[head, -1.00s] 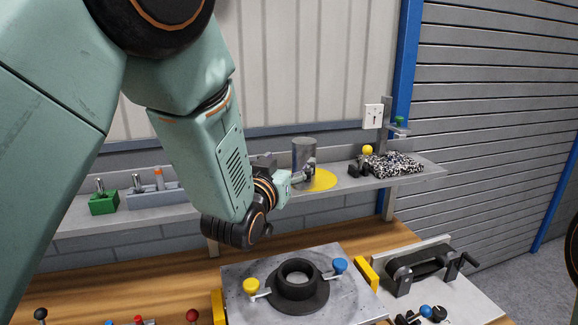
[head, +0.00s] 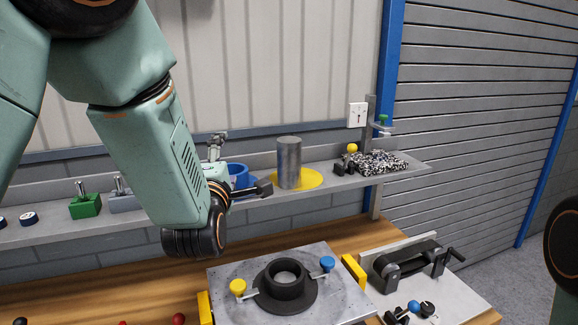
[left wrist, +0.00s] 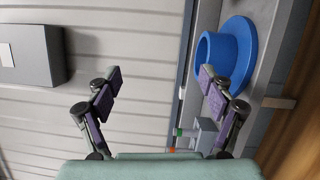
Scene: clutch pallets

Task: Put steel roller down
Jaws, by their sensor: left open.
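The steel roller (head: 289,163) is a plain grey cylinder. It stands upright on the yellow disc (head: 312,180) on the wall shelf. My left gripper (head: 217,148) is to the left of the roller, apart from it, and partly hidden by its own arm. In the left wrist view my left gripper (left wrist: 162,78) is open with nothing between its fingers. The roller is not clearly seen in that view. My right gripper is not in view.
A blue flanged ring (head: 239,174) is on the shelf (head: 345,183) behind my left gripper; it also shows in the left wrist view (left wrist: 233,48). A green block (head: 85,207) stands further left. A black flanged ring (head: 287,293) sits on the bench plate below.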

